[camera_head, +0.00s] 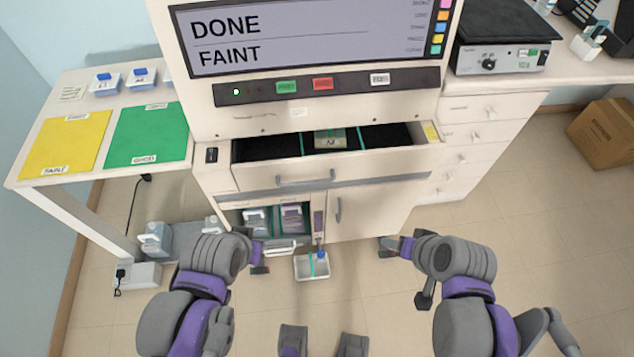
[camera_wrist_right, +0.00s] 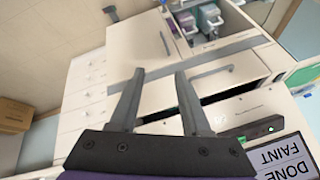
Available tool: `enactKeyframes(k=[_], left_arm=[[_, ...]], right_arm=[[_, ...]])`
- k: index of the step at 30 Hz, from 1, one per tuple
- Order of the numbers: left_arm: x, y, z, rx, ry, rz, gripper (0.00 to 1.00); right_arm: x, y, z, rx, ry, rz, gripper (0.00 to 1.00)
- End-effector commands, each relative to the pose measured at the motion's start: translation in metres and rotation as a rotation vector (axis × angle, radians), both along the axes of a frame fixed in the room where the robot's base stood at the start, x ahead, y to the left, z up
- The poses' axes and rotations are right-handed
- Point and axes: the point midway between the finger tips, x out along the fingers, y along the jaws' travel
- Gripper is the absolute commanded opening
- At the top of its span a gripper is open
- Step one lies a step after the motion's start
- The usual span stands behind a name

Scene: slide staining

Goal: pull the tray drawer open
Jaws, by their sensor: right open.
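The tray drawer (camera_head: 350,168) is part-way out of the white cabinet below the display. Its dark interior has green dividers and a small labelled item (camera_head: 330,140) in the middle. Its grey bar handle (camera_head: 308,180) is on the front and also shows in the right wrist view (camera_wrist_right: 212,72). My right gripper (camera_head: 386,247) is low, in front of the cabinet door; in the right wrist view its fingers (camera_wrist_right: 159,76) are apart with nothing between them, clear of the handle. My left gripper (camera_head: 262,258) is near the lower compartment, its jaw gap unclear.
A lower compartment (camera_head: 285,220) with bottles stands open beside a closed door (camera_head: 355,212). A small white tray (camera_head: 312,268) is below it. A table with yellow (camera_head: 65,143) and green mats is at left; a cardboard box (camera_head: 605,135) is far right.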

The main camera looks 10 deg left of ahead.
Motion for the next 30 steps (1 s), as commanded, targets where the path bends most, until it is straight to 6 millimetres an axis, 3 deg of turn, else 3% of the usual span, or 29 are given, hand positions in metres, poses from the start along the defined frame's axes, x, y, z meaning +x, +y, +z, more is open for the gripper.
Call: enactKeyframes(k=[1, 9, 16, 22, 30], left_arm=[[-0.004, 0.0, -0.022, 0.0, 0.009, 0.0, 0.0], [-0.01, 0.0, -0.081, 0.0, 0.027, 0.0, 0.0], [-0.01, 0.0, -0.129, 0.0, 0.044, 0.0, 0.0], [-0.009, 0.0, -0.152, 0.0, 0.052, 0.0, 0.0], [-0.009, 0.0, -0.156, 0.0, 0.053, 0.0, 0.0]], right_arm=[[0.014, 0.015, -0.022, 0.083, 0.014, -0.012, 0.47], [0.091, 0.09, -0.077, 0.573, 0.06, -0.076, 0.47], [0.151, 0.129, -0.127, 0.969, 0.083, -0.124, 0.47], [0.179, 0.137, -0.152, 1.182, 0.087, -0.149, 0.47], [0.19, 0.152, -0.156, 1.237, 0.089, -0.15, 0.47]])
